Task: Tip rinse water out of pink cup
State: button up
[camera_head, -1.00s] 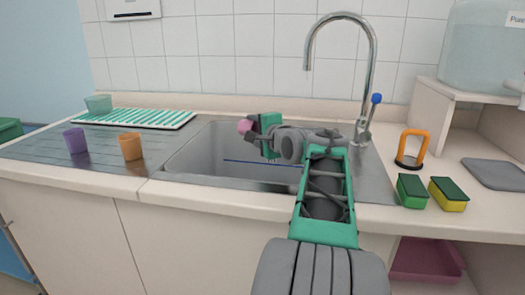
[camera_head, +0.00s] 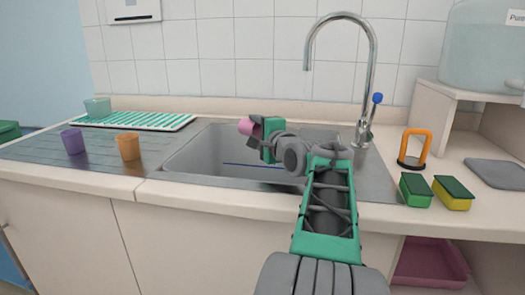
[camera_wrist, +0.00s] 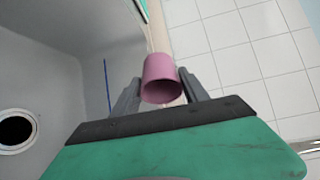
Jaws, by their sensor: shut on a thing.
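The pink cup (camera_head: 247,126) is held over the back part of the sink (camera_head: 215,150) in the head view. My gripper (camera_head: 257,127) is shut on it. In the wrist view the pink cup (camera_wrist: 160,76) sits between the two grey fingers of my gripper (camera_wrist: 160,88), with its open mouth facing the camera. The inside that shows looks empty, but I cannot tell if any water is left. The sink basin shows at the left of the wrist view with its dark drain (camera_wrist: 16,131).
A purple cup (camera_head: 73,141) and an orange cup (camera_head: 128,146) stand on the drainboard left of the sink. A striped mat (camera_head: 140,121) lies behind them. The tap (camera_head: 367,85) rises behind the sink. Two sponges (camera_head: 415,190) (camera_head: 452,193) and an orange-handled object (camera_head: 415,148) are at right.

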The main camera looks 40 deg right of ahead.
jog(key=shift+f, duration=0.1)
jog(key=shift+s+r+t, duration=0.15)
jog(key=shift+r+t, duration=0.35)
jog(key=shift+r, duration=0.3)
notch_tip(320, 180, up, 9)
jog(key=s+m+t+h+b, duration=0.1)
jog(key=m+t+h+b, duration=0.1)
jog(key=m+t, duration=0.1)
jog(key=shift+s+d+t, duration=0.15)
jog(key=shift+t, duration=0.35)
dwell(2.6)
notch_tip(320, 180, up, 7)
jog(key=m+t+h+p, duration=0.2)
jog(key=m+h, duration=0.1)
jog(key=h, duration=0.1)
jog(key=shift+s+f+m+t, duration=0.2)
jog(key=shift+s+m+t, duration=0.1)
jog(key=shift+s, duration=0.15)
dwell(2.1)
